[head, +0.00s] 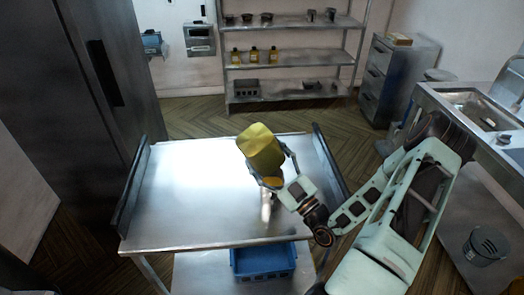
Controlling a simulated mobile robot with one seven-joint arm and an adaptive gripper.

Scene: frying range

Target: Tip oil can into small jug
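A yellow-gold oil can (261,149) is held above the steel table, tilted over to the upper left. My gripper (272,167) is around the can's lower right side, its dark fingers on either side of it. The contact itself is partly hidden by the can. A smaller orange-yellow patch shows just below the can between the fingers; I cannot tell whether it is part of the can. A bright, narrow shape lies below this on the table, either a reflection or an object. I cannot make out the small jug.
The steel table (185,190) has raised dark side rails and looks clear on its left. A blue crate (262,262) sits on its lower shelf. Several yellow bottles (254,55) stand on the back rack. A sink counter (470,105) is at the right.

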